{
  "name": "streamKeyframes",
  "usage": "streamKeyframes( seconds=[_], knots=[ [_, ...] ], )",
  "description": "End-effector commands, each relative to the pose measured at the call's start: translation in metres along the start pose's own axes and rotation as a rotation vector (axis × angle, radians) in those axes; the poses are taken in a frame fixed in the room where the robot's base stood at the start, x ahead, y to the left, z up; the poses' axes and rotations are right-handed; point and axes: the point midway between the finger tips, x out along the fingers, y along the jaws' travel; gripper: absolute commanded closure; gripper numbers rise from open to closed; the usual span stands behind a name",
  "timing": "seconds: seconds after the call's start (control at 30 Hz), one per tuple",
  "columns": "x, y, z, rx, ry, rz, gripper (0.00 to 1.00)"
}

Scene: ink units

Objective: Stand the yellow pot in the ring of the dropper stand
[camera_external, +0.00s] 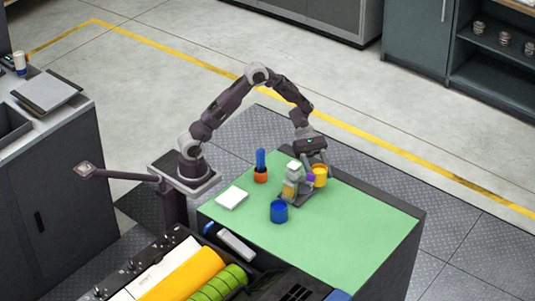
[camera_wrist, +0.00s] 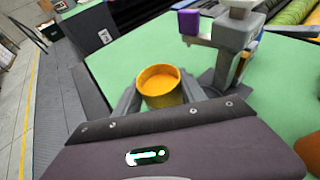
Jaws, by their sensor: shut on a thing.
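The yellow pot (camera_external: 320,177) is at the far right part of the green table top, just right of the dropper stand. My gripper (camera_external: 314,163) is shut on it from above. In the wrist view the yellow pot (camera_wrist: 160,90) sits upright between the two grey fingers, its open top facing the camera. The grey dropper stand (camera_external: 294,181) has a pale top and a purple block. It also shows in the wrist view (camera_wrist: 236,32), right of and beyond the pot. I cannot make out the ring clearly. I cannot tell whether the pot touches the table.
A blue pot (camera_external: 279,212) stands in front of the stand. An orange cup (camera_external: 261,176) with a blue thing in it is to the left, near a white slab (camera_external: 232,198). The right side of the green table top (camera_external: 365,225) is clear.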

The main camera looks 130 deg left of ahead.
Motion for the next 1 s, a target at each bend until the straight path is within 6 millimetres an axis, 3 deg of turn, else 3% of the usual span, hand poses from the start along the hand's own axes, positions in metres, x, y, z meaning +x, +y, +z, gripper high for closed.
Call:
streamKeyframes(
  seconds=[0.3, 0.6, 0.77, 0.8, 0.9, 1.0],
  knots=[
    [-0.012, -0.047, 0.012, 0.157, -0.002, -0.375, 1.0],
    [-0.003, -0.051, -0.014, 0.166, -0.003, -0.406, 1.0],
    [-0.002, -0.051, -0.015, 0.168, -0.002, -0.404, 1.0],
    [-0.002, -0.051, -0.016, 0.167, 0.0, -0.403, 0.48],
    [-0.002, -0.051, -0.016, 0.167, 0.0, -0.403, 0.3],
    [-0.002, -0.051, -0.016, 0.167, 0.0, -0.403, 0.3]
  ],
)
